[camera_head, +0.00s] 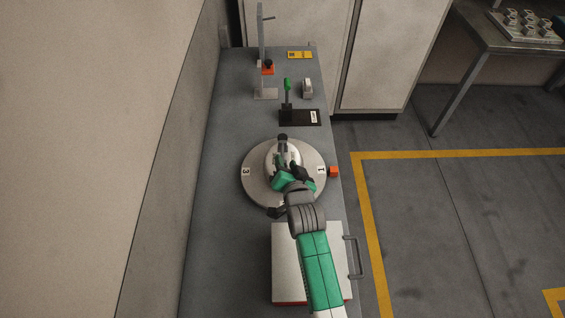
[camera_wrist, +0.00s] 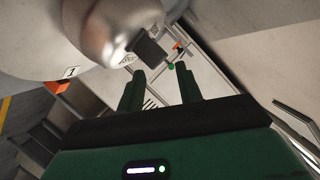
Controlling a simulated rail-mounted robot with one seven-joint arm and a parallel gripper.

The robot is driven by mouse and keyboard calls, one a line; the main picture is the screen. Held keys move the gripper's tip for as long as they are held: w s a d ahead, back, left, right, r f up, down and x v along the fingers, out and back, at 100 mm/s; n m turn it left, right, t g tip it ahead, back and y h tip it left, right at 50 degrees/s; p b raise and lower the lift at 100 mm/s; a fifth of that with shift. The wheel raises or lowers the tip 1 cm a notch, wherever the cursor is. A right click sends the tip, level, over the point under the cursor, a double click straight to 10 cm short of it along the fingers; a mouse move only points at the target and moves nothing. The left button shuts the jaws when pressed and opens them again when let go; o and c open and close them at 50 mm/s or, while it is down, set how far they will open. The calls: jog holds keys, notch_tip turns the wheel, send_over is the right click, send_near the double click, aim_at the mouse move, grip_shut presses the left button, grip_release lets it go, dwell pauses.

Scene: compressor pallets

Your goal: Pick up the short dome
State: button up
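A silvery rounded dome (camera_head: 271,155) sits on the round turntable (camera_head: 256,188), partly hidden under my gripper in the head view. Only one dome shows there, so I cannot compare its height with another. In the wrist view the dome (camera_wrist: 105,22) fills the upper left, with a dark blocky stub (camera_wrist: 148,47) sticking out of it. My gripper (camera_wrist: 160,69) is open. Its two green fingers are apart with nothing between them, and the stub is just beyond the left fingertip. In the head view my gripper (camera_head: 287,164) is over the turntable; contact with the dome cannot be told.
The turntable bears labels 3 and 1, with an orange block (camera_head: 333,172) at its right edge. A light box (camera_head: 285,262) with a handle stands in front. Behind are a black base (camera_head: 300,117), a green-topped post (camera_head: 288,85) and a tall stand (camera_head: 262,40). A wall borders the left.

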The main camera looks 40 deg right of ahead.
aim_at(283, 154)
jog(key=b+x, duration=0.1)
jog(key=x, duration=0.4)
jog(key=shift+d, duration=0.1)
grip_shut()
dwell(1.2)
jog(key=shift+r, duration=0.15)
